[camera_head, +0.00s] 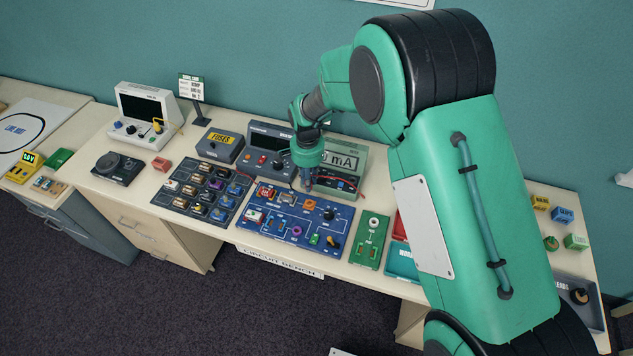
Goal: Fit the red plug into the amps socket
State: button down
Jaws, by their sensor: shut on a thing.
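My gripper (308,184) points down in front of the mA meter (347,160), over the back edge of the blue circuit board (325,239). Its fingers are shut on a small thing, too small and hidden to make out. Red and dark leads (338,183) lie along the meter's lower front, close beside my gripper. The meter's sockets are partly covered by my gripper and too small to read, so I cannot tell which is the amps socket. I cannot tell whether the held thing touches the meter or the board.
A grey power supply (270,146) stands left of the meter, with a fuses box (220,146) beyond it. A dark tray of parts (203,192) lies left of the board. A green module (370,241) is on its right. My arm hides much of the bench's right side.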

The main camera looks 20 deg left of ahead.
jog(key=shift+f, duration=0.15)
jog(key=shift+f+b, duration=1.55)
jog(key=shift+f, duration=1.85)
jog(key=shift+f+b, duration=0.5)
jog(key=shift+f, duration=0.4)
dwell(1.4)
jog(key=c, duration=1)
grip_release()
jog(key=shift+r, duration=0.1)
jog(key=shift+r+p, duration=1.7)
jog(key=shift+r, duration=2.25)
